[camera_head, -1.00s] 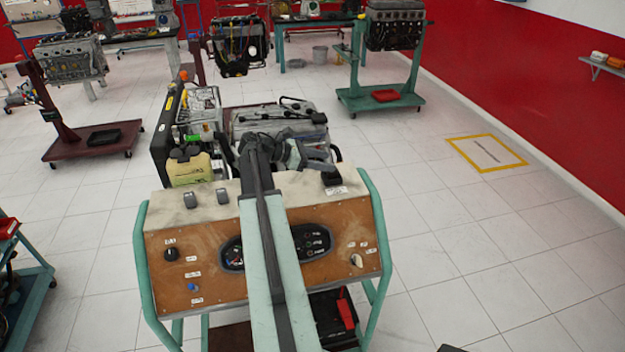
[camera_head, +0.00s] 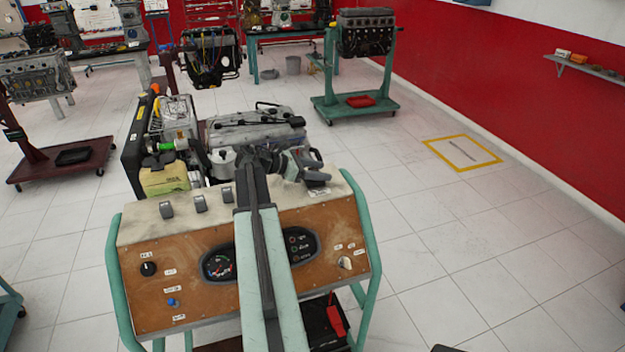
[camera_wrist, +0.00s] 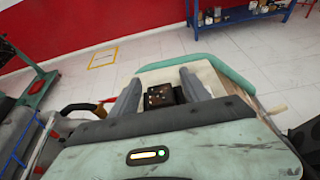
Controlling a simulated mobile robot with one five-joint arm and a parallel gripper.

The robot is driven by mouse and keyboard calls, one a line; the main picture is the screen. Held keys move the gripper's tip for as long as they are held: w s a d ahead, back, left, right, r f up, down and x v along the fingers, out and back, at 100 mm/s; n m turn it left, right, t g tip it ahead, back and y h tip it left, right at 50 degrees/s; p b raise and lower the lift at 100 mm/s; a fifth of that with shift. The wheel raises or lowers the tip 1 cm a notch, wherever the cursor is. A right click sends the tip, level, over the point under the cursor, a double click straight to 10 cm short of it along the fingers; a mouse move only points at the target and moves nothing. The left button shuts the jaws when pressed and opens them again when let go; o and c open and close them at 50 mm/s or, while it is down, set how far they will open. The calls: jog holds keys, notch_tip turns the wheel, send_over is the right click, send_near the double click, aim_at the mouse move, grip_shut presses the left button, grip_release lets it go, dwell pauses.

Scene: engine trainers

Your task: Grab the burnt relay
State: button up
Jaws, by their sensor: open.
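A dark, blackened relay with brownish spots, the burnt one (camera_wrist: 160,96), sits on the pale top of the control stand (camera_head: 140,225). In the wrist view it shows between the two grey fingers of my gripper (camera_wrist: 160,78), with its lower part hidden by my gripper's body. The fingers are apart, one on each side of it, and I see no grip on it. In the head view my gripper (camera_head: 306,165) is over the right part of the stand's top and hides most of that relay. Grey relays (camera_head: 200,203) stand in a row on the left part of the top.
An engine (camera_head: 255,128) and a yellowish container (camera_head: 164,178) stand right behind the stand's top. A teal rail (camera_head: 362,230) edges the stand's right side. Open tiled floor (camera_head: 450,230) lies to the right, with a yellow-framed floor marking (camera_head: 462,153).

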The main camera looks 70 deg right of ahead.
jog(key=shift+s+d+f, duration=0.25)
jog(key=shift+s, duration=0.1)
grip_shut()
jog(key=shift+r, duration=0.15)
